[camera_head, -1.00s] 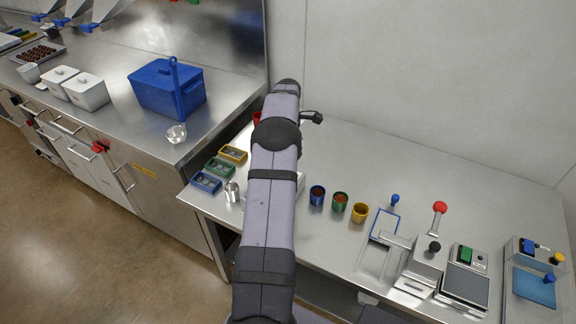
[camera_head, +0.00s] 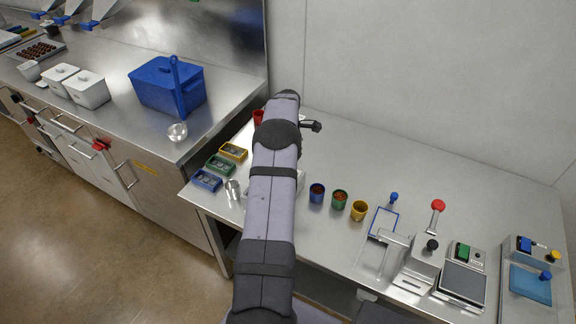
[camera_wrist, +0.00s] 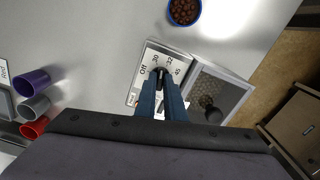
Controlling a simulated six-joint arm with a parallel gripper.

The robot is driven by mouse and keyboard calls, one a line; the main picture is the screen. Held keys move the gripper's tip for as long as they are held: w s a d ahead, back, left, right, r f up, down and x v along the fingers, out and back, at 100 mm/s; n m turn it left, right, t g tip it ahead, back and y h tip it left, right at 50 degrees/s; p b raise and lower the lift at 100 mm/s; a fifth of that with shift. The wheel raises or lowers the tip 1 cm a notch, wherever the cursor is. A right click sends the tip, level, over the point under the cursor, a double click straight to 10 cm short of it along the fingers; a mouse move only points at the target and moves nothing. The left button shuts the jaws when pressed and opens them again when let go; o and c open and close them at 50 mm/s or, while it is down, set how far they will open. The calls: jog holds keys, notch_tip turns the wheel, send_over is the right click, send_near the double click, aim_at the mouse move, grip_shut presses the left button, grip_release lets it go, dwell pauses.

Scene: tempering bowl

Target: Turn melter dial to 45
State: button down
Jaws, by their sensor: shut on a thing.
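The melter's dial (camera_wrist: 160,71) is a small dark knob on a white panel (camera_wrist: 137,86) marked Off, 30, 32 and 45. My gripper (camera_wrist: 160,82) is shut on the dial, with its two blue fingers on either side of it. The fingers hide much of the knob, and I cannot tell which mark it points at. The melter's grey square top (camera_wrist: 222,88) with a dark round knob lies just right of the panel. In the head view my arm hides the dial, the gripper and most of the melter.
A blue cup of brown pieces (camera_wrist: 184,10) stands beyond the melter; it also shows in the head view (camera_head: 317,194). Green (camera_head: 339,201) and yellow (camera_head: 359,211) cups stand beside it. Purple (camera_wrist: 32,82), grey (camera_wrist: 34,108) and red (camera_wrist: 35,127) cups are at left in the wrist view.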

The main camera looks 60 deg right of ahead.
jog(key=shift+m, duration=0.3)
jog(key=m+b, duration=0.1)
jog(key=m, duration=0.1)
jog(key=shift+m, duration=0.3)
jog(key=m, duration=0.3)
jog(key=shift+m+b, duration=0.3)
jog(key=shift+b, duration=0.1)
jog(key=m, duration=0.6)
jog(key=shift+m+b, duration=0.3)
jog(key=c, duration=1.8)
grip_release()
jog(key=shift+c, duration=0.2)
jog(key=shift+r, duration=0.1)
